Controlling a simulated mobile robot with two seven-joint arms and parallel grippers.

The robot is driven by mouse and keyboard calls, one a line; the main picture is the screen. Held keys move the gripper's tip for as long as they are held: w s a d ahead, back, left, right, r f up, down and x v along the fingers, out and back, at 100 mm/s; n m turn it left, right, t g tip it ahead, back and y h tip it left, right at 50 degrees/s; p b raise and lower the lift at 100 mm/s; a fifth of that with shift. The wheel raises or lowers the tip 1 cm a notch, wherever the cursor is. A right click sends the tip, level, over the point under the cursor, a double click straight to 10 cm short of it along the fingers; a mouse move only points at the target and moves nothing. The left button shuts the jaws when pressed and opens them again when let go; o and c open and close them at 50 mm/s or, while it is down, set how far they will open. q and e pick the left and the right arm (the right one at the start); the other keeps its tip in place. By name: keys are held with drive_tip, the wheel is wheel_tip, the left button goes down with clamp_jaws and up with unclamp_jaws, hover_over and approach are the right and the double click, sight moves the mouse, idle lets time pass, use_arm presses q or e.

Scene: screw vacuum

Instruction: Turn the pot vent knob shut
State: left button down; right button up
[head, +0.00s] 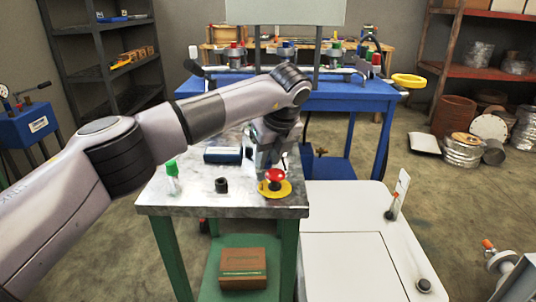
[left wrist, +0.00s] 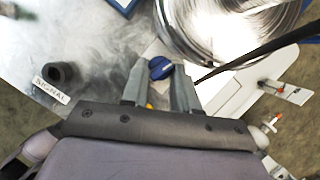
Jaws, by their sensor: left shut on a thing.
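The pot (left wrist: 225,30) is a shiny round metal vessel at the top right of the left wrist view. A blue knob (left wrist: 160,68), which looks like the vent knob, sits between the fingertips of my left gripper (left wrist: 160,70), just beside the pot. The gripper is shut on this knob. In the head view my left gripper (head: 272,160) points down over the metal-topped table, near its right edge. There the arm and gripper hide the knob and most of the pot. My right gripper is in neither view.
A red button on a yellow disc (head: 285,189) is close to the gripper. A black cylinder (head: 221,186), a green-capped bottle (head: 172,178) and a dark blue box (head: 222,155) stand on the metal table (head: 195,203). A white cabinet (head: 345,205) adjoins it at right.

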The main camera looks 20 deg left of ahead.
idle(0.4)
use_arm(q)
drive_tip(key=c, duration=0.9)
unclamp_jaws()
drive_tip(key=shift+o, duration=0.2)
drive_tip(key=v, duration=0.7)
drive_tip(key=shift+p, duration=0.45)
drive_tip(key=shift+r, duration=0.1)
drive_tip(key=shift+c, duration=0.2)
